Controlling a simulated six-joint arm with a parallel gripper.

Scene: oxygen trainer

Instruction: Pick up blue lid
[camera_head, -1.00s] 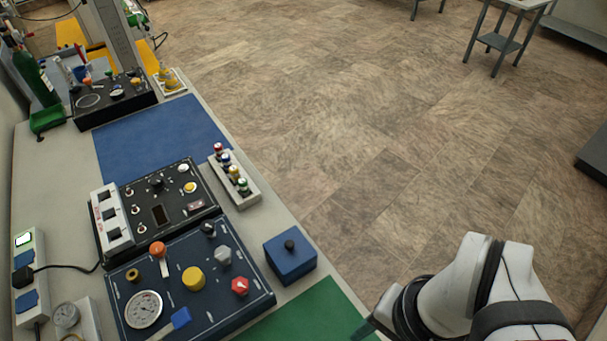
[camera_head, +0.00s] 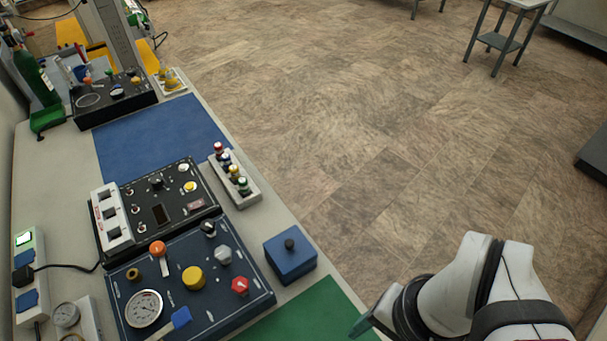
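The blue lid (camera_head: 289,246) has a black knob on top and sits on a blue box (camera_head: 296,271) near the front edge of the bench, to the right of the dark blue panel. My gripper (camera_head: 362,325) shows only in part at the bottom, to the right of and below the lid and apart from it. One grey finger is visible beside the green mat. The rest of the gripper is hidden by my arm or outside the picture, so its opening does not show.
The dark blue panel (camera_head: 188,252) with knobs and a gauge stands left of the lid. A rack (camera_head: 247,192) of small coloured-top bottles is behind it. The green mat (camera_head: 306,315) is bare in front. Open floor lies to the right.

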